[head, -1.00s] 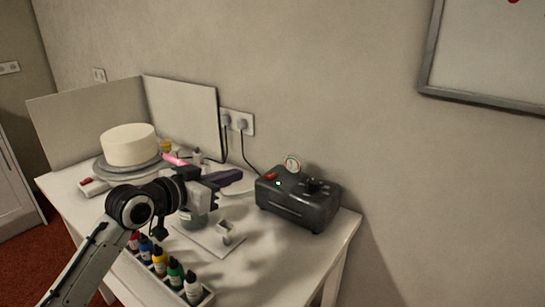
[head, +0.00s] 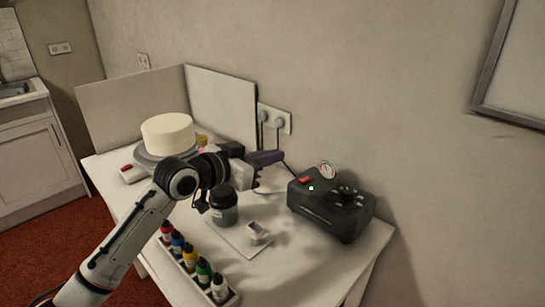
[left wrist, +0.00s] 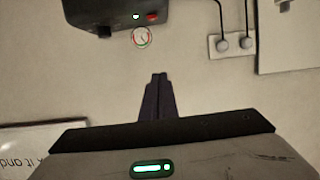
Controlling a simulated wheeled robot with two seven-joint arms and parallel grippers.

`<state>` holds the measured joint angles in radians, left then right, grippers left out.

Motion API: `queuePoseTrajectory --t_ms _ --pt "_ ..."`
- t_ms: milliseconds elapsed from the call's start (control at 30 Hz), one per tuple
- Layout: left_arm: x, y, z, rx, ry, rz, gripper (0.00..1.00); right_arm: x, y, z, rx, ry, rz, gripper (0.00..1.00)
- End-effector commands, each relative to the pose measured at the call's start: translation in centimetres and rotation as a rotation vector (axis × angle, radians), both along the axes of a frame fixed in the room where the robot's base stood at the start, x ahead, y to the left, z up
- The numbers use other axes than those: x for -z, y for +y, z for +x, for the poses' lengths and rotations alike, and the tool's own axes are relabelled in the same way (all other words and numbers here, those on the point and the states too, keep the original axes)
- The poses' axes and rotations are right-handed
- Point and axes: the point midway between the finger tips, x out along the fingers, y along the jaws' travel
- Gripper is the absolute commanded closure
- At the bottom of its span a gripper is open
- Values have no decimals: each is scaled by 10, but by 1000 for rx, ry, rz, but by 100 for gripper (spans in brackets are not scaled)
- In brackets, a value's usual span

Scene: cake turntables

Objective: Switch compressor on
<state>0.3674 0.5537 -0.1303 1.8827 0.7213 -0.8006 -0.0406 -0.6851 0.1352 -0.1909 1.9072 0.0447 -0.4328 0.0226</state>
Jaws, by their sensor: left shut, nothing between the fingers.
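The compressor (head: 330,210) is a dark grey box at the table's right back, near the wall. It has a red switch (head: 305,179), a small bright green light (head: 311,188) and a round gauge (head: 328,170). My left gripper (head: 281,156) has purple-grey fingers, shut and empty, left of the switch and apart from it. In the left wrist view, the fingertips (left wrist: 158,76) point up the picture towards the compressor (left wrist: 90,12), which appears upside down with its switch (left wrist: 153,16) at the top. The switch's tilt is too small to tell. My right gripper is not in view.
A white cake (head: 167,132) on a turntable stands at the left back. A dark-lidded jar (head: 223,207) is below my gripper. A rack of coloured bottles (head: 190,258) lines the front edge. Plugs and cords (head: 277,120) are on the wall behind.

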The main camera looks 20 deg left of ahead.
Motion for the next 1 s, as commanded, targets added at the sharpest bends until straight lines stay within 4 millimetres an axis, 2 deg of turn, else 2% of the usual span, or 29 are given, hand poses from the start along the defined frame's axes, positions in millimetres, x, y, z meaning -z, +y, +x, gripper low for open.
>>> queuePoseTrajectory --t_ms 33,200,400,600,1000 --pt "-2 6 -14 -1 0 7 100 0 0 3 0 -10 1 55" --pt "-16 19 -49 0 1 7 100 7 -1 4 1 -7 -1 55" --pt "-28 29 -76 -1 2 4 100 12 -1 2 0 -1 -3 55" --pt "-34 32 -86 -1 2 1 100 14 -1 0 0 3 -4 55" --pt "-34 32 -86 -1 1 1 100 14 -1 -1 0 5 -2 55"
